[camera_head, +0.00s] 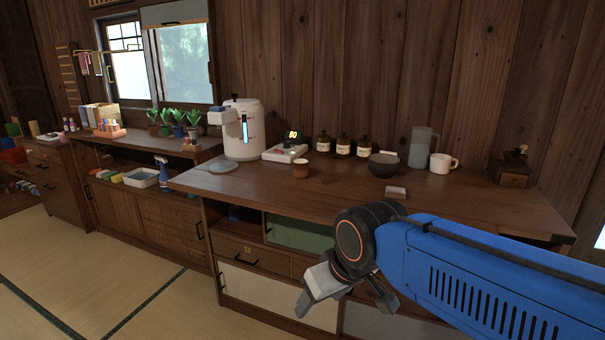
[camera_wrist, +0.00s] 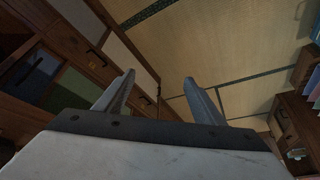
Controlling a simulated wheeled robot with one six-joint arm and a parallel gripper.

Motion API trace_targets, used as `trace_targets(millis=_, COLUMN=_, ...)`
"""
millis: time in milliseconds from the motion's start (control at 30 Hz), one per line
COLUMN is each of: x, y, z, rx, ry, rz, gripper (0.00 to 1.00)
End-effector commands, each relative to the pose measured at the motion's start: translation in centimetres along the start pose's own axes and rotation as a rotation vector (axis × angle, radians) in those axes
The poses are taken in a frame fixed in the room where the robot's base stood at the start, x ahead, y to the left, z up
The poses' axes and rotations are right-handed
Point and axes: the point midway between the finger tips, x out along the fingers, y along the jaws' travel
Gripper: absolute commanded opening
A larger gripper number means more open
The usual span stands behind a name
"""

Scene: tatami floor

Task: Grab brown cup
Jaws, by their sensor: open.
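The cup does not show in the wrist view, which looks over cabinet fronts and tatami floor.
Behind the cup stand a white water dispenser (camera_head: 243,130), a small scale with a lit display (camera_head: 285,152) and several dark jars (camera_head: 343,146).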

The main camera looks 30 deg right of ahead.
Motion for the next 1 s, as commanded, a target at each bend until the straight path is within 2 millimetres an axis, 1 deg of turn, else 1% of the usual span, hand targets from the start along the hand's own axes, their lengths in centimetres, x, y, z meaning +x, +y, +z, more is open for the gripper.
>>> trace_targets(millis=267, x=0.2, y=-2.0, z=-4.8, rx=-0.021, ry=0.102, rz=-0.084, gripper=0.63)
trace_targets(millis=367, x=0.1, y=-2.8, z=-7.4, rx=-0.026, ry=0.158, rz=-0.118, gripper=0.63)
trace_targets(millis=467, x=0.1, y=-3.5, z=-10.4, rx=-0.027, ry=0.225, rz=-0.150, gripper=0.63)
trace_targets(millis=567, x=-0.1, y=-3.9, z=-14.2, rx=-0.021, ry=0.311, rz=-0.176, gripper=0.63)
trace_targets(millis=667, x=-0.3, y=-3.7, z=-19.2, rx=-0.003, ry=0.424, rz=-0.185, gripper=0.63)
trace_targets(millis=700, x=-0.5, y=-3.4, z=-21.5, rx=0.010, ry=0.475, rz=-0.179, gripper=0.63)
trace_targets(millis=767, x=-0.6, y=-2.4, z=-24.8, rx=0.035, ry=0.549, rz=-0.159, gripper=0.63)
trace_targets(millis=800, x=-0.6, y=-1.6, z=-26.8, rx=0.054, ry=0.594, rz=-0.138, gripper=0.63)
trace_targets(millis=867, x=-0.6, y=0.0, z=-29.7, rx=0.086, ry=0.654, rz=-0.096, gripper=0.63)
trace_targets(millis=900, x=-0.5, y=1.2, z=-31.3, rx=0.111, ry=0.689, rz=-0.061, gripper=0.63)
trace_targets(millis=967, x=-0.2, y=3.3, z=-33.6, rx=0.149, ry=0.731, rz=0.001, gripper=0.63)
trace_targets(millis=1000, x=0.1, y=4.8, z=-34.8, rx=0.176, ry=0.751, rz=0.047, gripper=0.63)
